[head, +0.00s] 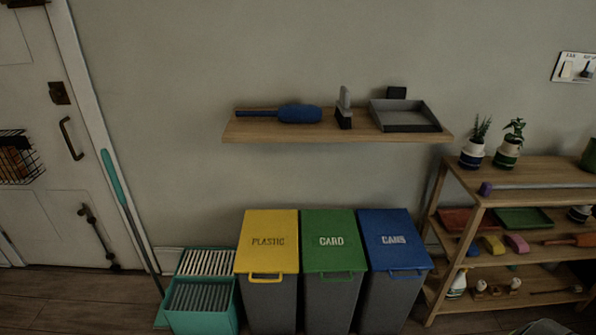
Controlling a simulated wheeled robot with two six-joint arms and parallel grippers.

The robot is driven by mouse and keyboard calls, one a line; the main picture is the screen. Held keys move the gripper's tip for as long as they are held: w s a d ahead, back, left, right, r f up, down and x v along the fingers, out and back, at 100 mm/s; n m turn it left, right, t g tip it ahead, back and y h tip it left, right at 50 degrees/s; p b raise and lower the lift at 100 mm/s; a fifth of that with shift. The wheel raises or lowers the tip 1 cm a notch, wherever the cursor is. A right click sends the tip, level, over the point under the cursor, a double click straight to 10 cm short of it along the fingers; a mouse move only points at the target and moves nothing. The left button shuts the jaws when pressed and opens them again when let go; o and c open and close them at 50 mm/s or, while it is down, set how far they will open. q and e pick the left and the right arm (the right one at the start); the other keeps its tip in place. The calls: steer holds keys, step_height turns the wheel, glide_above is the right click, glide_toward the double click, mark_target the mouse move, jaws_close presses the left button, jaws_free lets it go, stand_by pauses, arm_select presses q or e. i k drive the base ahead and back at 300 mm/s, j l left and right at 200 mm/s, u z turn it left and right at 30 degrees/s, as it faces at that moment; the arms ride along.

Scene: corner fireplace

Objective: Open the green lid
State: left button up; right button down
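The green lid (333,257) is marked CARD and lies shut on the middle one of three grey bins, in the lower middle of the head view. Its green handle (335,275) is at the front edge. The grey bin body (331,305) shows under it. A yellow lid (268,255) marked PLASTIC is to its left and a blue lid (394,255) marked CANS to its right, both shut. Neither of my grippers shows in the head view.
A wall shelf (260,131) hangs above the bins. A wooden rack (537,171) with plants and small items stands at the right. A teal crate (203,315) and a teal-handled pole (117,182) stand at the left. Wooden floor shows at lower left.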

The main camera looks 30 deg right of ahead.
mark_target(332, 241)
steer(key=z, duration=1.3)
